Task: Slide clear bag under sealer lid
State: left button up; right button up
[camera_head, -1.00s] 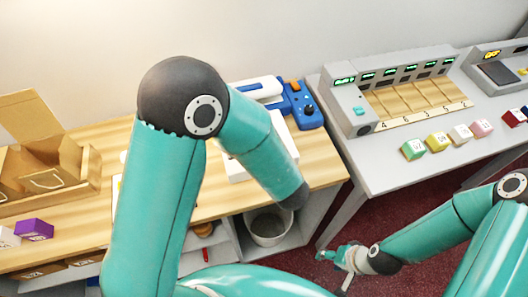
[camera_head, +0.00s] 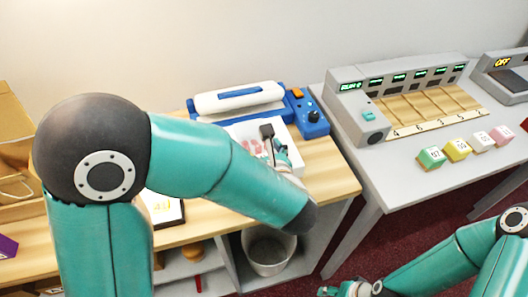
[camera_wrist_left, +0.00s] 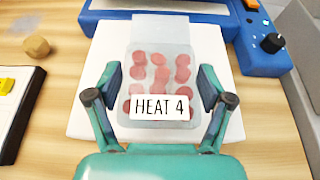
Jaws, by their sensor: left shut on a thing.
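The clear bag (camera_wrist_left: 160,58) holds several red discs and bears a white "HEAT 4" label. It lies over the white platform (camera_wrist_left: 226,125) in front of the blue sealer (camera_wrist_left: 110,12). My left gripper (camera_wrist_left: 158,88) is shut on the bag, one finger at each side. The bag's far edge is close to the sealer's front; I cannot tell whether any of it is under the lid. In the head view, the sealer's white lid (camera_head: 238,98) lies behind the left gripper (camera_head: 277,150). My right gripper (camera_head: 342,291) is low at the bottom edge, partly cut off.
A blue control box (camera_head: 309,115) with an orange switch and black knob is at the sealer's right. A tan knob-like object (camera_wrist_left: 36,46) and a dark-framed card (camera_wrist_left: 15,95) lie left of the platform. A grey bin (camera_head: 268,251) stands below the counter.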

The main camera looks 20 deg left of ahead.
aim_at(249, 128)
pick_arm(q)
jog(key=shift+w+a+f, duration=0.35)
jog(key=shift+w+f, duration=0.1)
jog(key=shift+f, duration=0.05)
jog(key=shift+w+a+f+b, duration=0.1)
jog(key=shift+w+a+b, duration=0.1)
jog(key=shift+w+a, duration=0.65)
jog(key=shift+w+a+r+b, duration=0.15)
jog(key=shift+w+a, duration=0.35)
jog(key=shift+w, duration=0.65)
jog(key=shift+w+a+f+b, duration=0.15)
jog(key=shift+w+a+b, duration=0.1)
jog(key=shift+w+a, duration=0.6)
jog(key=shift+w+d, duration=0.15)
jog(key=shift+w, duration=0.05)
jog(key=shift+f, duration=0.1)
jog(key=o, duration=1)
jog(key=shift+o, duration=0.2)
